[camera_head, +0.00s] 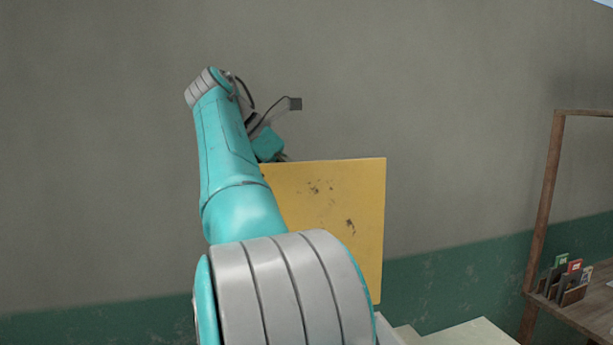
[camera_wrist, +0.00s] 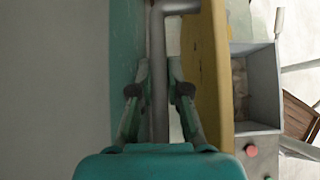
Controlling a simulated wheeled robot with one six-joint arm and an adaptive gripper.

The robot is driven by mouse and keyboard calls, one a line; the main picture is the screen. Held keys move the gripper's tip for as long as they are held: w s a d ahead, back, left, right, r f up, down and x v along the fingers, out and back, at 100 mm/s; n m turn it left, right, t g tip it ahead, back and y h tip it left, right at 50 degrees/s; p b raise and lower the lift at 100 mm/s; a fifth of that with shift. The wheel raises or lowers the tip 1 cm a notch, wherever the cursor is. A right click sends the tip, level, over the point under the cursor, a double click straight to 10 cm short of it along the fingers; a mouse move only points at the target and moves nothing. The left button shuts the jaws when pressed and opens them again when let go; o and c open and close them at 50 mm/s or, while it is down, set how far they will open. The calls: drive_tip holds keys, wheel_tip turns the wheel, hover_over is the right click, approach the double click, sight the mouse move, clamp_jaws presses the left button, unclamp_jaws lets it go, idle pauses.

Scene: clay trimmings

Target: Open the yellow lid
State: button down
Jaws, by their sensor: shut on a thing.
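The yellow lid (camera_head: 335,215) stands about upright in the head view, with dark worn patches on its face. My arm covers its lower left part. In the wrist view the lid (camera_wrist: 213,75) shows nearly edge-on, to the right of my gripper. My gripper (camera_wrist: 158,80) is shut on the lid's grey bar handle (camera_wrist: 158,30), with one finger on each side of the bar. In the head view the fingers and handle are hidden behind the lid and arm.
An open grey box (camera_wrist: 262,88) shows right of the lid, with a red button (camera_wrist: 251,150) near it. A wooden shelf (camera_head: 580,302) with small upright items (camera_head: 567,278) stands at the right. A plain wall (camera_head: 450,80) lies behind.

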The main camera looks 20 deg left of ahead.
drive_tip(key=shift+w+a+r, duration=0.1)
drive_tip(key=shift+w, duration=0.05)
drive_tip(key=c, duration=1.2)
unclamp_jaws()
drive_tip(key=shift+o, duration=0.3)
